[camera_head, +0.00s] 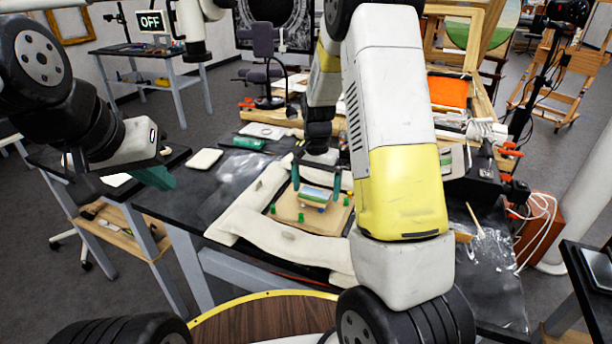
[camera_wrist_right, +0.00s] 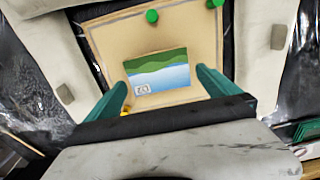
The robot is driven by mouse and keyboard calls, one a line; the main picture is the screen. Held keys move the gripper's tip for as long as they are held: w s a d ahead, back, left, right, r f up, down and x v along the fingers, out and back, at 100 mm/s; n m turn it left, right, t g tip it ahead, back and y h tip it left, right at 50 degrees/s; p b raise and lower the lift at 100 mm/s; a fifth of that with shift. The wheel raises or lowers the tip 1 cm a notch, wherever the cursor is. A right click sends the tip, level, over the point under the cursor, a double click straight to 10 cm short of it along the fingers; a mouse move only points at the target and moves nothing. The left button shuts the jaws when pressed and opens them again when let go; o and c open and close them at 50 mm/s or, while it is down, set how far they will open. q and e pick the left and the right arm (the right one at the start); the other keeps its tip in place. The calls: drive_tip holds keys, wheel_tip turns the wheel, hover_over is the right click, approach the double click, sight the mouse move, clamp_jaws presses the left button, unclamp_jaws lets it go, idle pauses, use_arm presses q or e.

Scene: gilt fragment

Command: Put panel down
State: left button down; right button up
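The panel (camera_head: 314,194) is a small painted piece with green hills and blue water. In the head view my right gripper (camera_head: 316,192) reaches down with a fingertip at each side of the panel. The panel is over a tan board (camera_head: 335,213) with green pegs; I cannot tell if it touches it. My left gripper (camera_head: 153,178) is away at the left; its opening does not show clearly.
Pale padded cushions (camera_head: 290,240) surround the board on the black worktable (camera_head: 170,207). A white pad (camera_head: 204,159) and a green item (camera_head: 248,143) lie behind at the left. My right arm hides part of the table.

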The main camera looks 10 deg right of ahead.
sight(316, 193)
wheel_tip(316, 193, up, 13)
drive_tip(key=s+a+r+n+t+y, duration=0.1)
drive_tip(key=s+r+n+t, duration=0.2)
drive_tip(key=s, duration=0.9)
drive_tip(key=s+a+r+n+t+y, duration=0.1)
drive_tip(key=s+r+n+t, duration=0.2)
drive_tip(key=s+r, duration=0.5)
drive_tip(key=s+n, duration=0.1)
drive_tip(key=s, duration=0.3)
drive_tip(key=shift+s, duration=0.15)
drive_tip(key=shift+a, duration=0.1)
